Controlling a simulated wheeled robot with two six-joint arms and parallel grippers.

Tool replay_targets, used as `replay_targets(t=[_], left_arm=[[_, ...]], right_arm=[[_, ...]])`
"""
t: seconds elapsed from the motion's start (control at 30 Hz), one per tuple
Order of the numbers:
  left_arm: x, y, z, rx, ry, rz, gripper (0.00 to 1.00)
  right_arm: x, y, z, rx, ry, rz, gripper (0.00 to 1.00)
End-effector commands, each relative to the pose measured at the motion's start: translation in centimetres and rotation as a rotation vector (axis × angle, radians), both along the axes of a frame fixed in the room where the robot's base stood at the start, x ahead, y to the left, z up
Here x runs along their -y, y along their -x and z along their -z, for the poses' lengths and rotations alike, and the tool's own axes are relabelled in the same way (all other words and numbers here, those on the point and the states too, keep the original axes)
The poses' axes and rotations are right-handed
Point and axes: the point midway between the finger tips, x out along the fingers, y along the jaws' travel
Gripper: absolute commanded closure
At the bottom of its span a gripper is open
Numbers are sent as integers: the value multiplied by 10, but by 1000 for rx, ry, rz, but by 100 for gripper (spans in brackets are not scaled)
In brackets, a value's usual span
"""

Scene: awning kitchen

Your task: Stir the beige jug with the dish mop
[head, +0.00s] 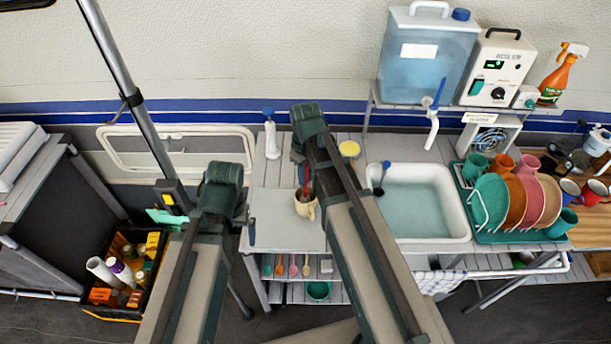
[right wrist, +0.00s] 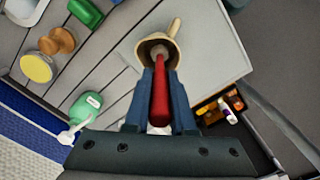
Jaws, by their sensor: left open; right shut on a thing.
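The beige jug (head: 304,210) stands on the counter left of the sink, and it also shows in the right wrist view (right wrist: 173,28), with its handle pointing away. My right gripper (right wrist: 160,75) is shut on the red handle of the dish mop (right wrist: 160,100). The mop (head: 304,179) points down into the jug's mouth; its lower end is inside the jug and mostly hidden. The gripper's fingertips are just above the rim. My left gripper (head: 164,215) is open and empty, well left of the jug, above the crate.
The sink (head: 458,205) is right of my right arm. A dish rack (head: 535,236) with plates and mugs is beyond it. A black crate (head: 92,308) sits low at left.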

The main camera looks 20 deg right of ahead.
Motion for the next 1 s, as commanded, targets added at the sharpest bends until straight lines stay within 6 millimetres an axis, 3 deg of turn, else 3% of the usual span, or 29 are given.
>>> replay_targets(t=[0.7, 1.0], left_arm=[[0, 0, -59, 0, 1, -7, 0], [0, 0, -61, 0, 2, -8, 0]], right_arm=[[0, 0, -59, 0, 0, 0, 100], [0, 0, -61, 0, 0, 0, 100]])
